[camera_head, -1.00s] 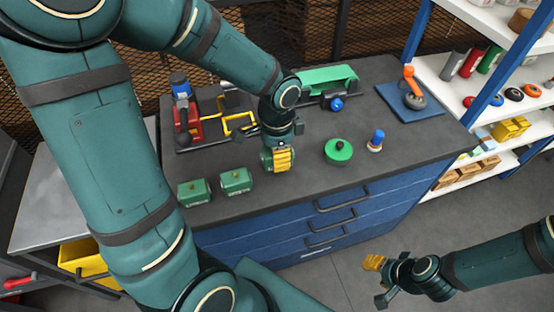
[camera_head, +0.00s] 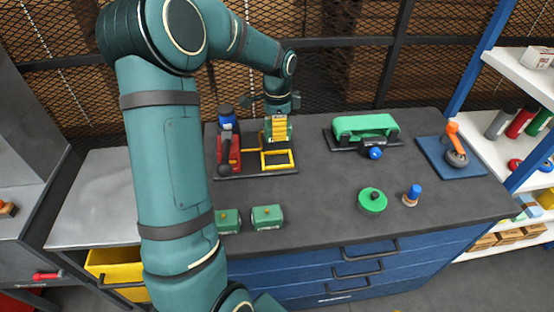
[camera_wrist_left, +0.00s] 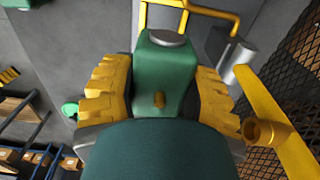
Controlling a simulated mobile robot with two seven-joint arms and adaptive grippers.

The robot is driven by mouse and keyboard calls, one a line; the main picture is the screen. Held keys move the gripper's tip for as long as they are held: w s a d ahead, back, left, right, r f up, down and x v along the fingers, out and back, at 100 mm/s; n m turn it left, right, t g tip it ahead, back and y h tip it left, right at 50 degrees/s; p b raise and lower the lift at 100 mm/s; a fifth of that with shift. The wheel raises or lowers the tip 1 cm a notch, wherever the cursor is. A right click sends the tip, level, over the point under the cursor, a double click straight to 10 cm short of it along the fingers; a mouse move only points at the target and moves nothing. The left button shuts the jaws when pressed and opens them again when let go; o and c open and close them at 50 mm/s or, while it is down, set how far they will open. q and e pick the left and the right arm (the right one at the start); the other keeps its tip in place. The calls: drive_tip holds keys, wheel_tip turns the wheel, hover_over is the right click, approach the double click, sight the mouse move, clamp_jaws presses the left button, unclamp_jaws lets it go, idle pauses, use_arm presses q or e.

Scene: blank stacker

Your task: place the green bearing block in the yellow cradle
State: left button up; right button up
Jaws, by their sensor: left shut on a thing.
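My left gripper (camera_head: 278,128) is shut on a green bearing block (camera_wrist_left: 163,75), with its yellow pads on both sides of it. In the head view the pads hide most of the block. The gripper points down at the yellow cradle (camera_head: 279,153), a low frame of yellow bars on a dark plate. The cradle's yellow bars also show past the block at the top of the left wrist view (camera_wrist_left: 205,10). I cannot tell whether the block touches the cradle. My right gripper is out of view.
A red clamp with a blue top (camera_head: 227,140) stands just left of the cradle. Two more green blocks (camera_head: 268,217) sit at the front left. A green-belted device (camera_head: 363,125), a green round knob (camera_head: 372,200) and a blue-topped peg (camera_head: 412,195) stand to the right. The middle bench is clear.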

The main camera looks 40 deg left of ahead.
sight(277, 161)
use_arm(q)
drive_tip(key=shift+a+f, duration=0.15)
drive_tip(key=shift+f, duration=0.2)
wheel_tip(277, 161, down, 9)
drive_tip(key=shift+f+b, duration=0.1)
drive_tip(key=shift+b, duration=0.8)
drive_tip(key=o, duration=1.3)
drive_tip(key=shift+f, duration=0.15)
wheel_tip(277, 161, up, 12)
drive_tip(key=shift+r+p, duration=0.2)
drive_tip(key=shift+p, duration=0.85)
